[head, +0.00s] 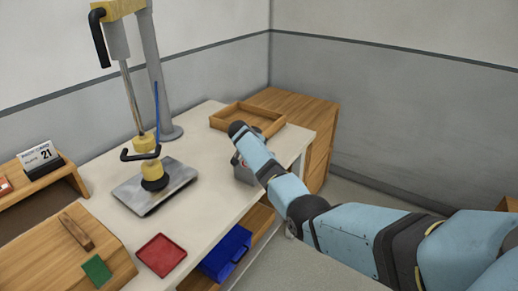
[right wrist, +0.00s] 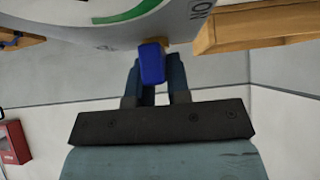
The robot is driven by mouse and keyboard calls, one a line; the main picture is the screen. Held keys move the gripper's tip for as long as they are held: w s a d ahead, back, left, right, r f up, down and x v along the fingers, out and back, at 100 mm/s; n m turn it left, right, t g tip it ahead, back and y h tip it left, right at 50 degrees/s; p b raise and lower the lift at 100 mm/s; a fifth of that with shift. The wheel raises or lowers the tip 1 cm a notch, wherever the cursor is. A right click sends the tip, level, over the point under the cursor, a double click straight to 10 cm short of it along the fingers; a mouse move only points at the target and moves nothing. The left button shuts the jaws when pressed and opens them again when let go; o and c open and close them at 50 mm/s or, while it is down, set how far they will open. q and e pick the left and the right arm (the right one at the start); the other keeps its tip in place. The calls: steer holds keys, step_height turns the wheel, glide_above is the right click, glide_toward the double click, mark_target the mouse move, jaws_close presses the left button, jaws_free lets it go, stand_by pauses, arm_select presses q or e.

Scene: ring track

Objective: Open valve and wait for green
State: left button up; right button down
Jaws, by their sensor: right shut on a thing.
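A grey round valve body (right wrist: 120,25) shows at the top of the right wrist view, with a green arc (right wrist: 128,14) and the letters "ON" on its face. Its blue lever (right wrist: 152,64) points toward my wrist. My right gripper (right wrist: 155,88) is shut on the blue lever, one finger on each side. In the head view a grey housing (head: 243,173) stands at the right edge of the bench, mostly hidden behind my right arm, and my fingertips there are hidden. My left gripper is in neither view.
On the white bench (head: 205,200) stand a grey plate (head: 140,200) with a yellow and black fixture, a red tray (head: 160,255) and a wooden tray (head: 233,113). A blue bin (head: 226,253) sits below. A wooden cabinet (head: 320,155) stands behind my right arm.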

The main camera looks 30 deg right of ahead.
steer(key=shift+f, duration=0.1)
stand_by(0.3)
steer(key=c, duration=1.2)
jaws_free()
steer(key=shift+o, duration=0.6)
steer(key=shift+a, duration=0.1)
steer(key=v, duration=1.4)
steer(key=shift+p, duration=0.3)
